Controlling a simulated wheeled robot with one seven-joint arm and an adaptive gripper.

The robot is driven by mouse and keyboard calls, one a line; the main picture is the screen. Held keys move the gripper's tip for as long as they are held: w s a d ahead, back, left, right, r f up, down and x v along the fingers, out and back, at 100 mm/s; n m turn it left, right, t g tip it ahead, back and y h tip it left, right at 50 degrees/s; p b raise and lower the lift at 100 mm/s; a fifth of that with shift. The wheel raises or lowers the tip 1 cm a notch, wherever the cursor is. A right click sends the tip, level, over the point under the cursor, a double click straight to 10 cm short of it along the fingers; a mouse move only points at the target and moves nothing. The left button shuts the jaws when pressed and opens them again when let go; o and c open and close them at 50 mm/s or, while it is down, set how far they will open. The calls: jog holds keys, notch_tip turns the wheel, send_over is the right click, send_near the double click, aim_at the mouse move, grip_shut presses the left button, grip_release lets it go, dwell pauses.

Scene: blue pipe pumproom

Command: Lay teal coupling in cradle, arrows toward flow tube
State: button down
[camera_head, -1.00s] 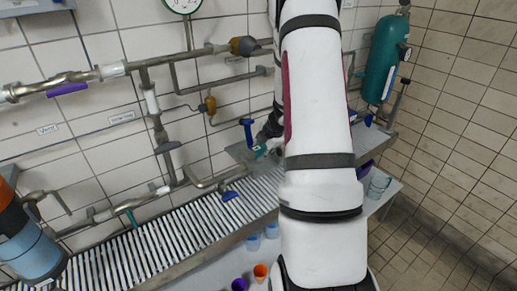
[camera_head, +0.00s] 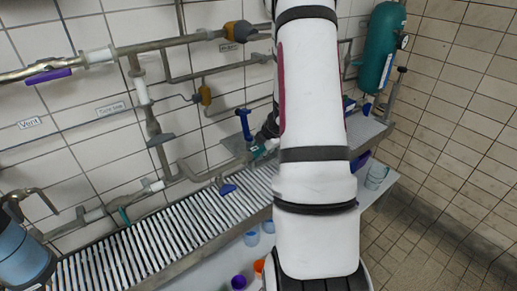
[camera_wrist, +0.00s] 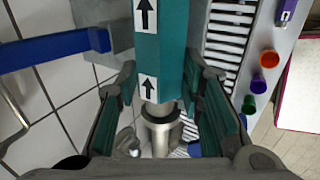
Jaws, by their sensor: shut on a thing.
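The teal coupling (camera_wrist: 162,50) stands between the fingers of my gripper (camera_wrist: 160,88) in the wrist view. Two white labels with black arrows show on its face, both pointing up in that picture, away from my palm. A metal stub (camera_wrist: 160,125) shows at its near end. My gripper is shut on the coupling. In the head view a bit of teal (camera_head: 260,152) shows just left of my arm, above the far part of the slatted bench. The cradle and the flow tube cannot be made out; my arm hides much of that area.
A blue handle (camera_wrist: 55,48) lies left of the coupling in the wrist view, near a grey block (camera_wrist: 118,38). Pipes (camera_head: 150,45) run along the tiled wall above the slatted bench (camera_head: 150,240). Cups, one purple (camera_head: 238,283), stand lower down. A teal cylinder (camera_head: 380,50) is at right.

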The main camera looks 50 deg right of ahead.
jog(key=c, duration=1)
grip_release()
jog(key=v, duration=1.2)
jog(key=w+a+r+m+t+h, duration=0.1)
jog(key=w+r+m+h, duration=0.15)
jog(key=r, duration=0.35)
jog(key=w+a+r+m+t+h, duration=0.1)
jog(key=w+a+r, duration=0.1)
jog(key=w+r, duration=0.25)
jog(key=s+a+r+m+h, duration=0.2)
jog(key=a+r+m, duration=0.45)
jog(key=r, duration=0.25)
jog(key=s+a+m+y, duration=0.1)
jog(key=s+a+y, duration=0.1)
jog(key=s+a, duration=0.3)
jog(key=s+a+f+m+g+y, duration=0.1)
jog(key=s+a, duration=0.5)
jog(key=a, duration=0.7)
jog(key=s+a+m+g+y, duration=0.1)
jog(key=s+a+m+y, duration=0.2)
jog(key=a, duration=0.6)
jog(key=s+y, duration=0.1)
jog(key=s, duration=0.1)
jog(key=shift+s+f, duration=0.3)
jog(key=shift+f, duration=0.05)
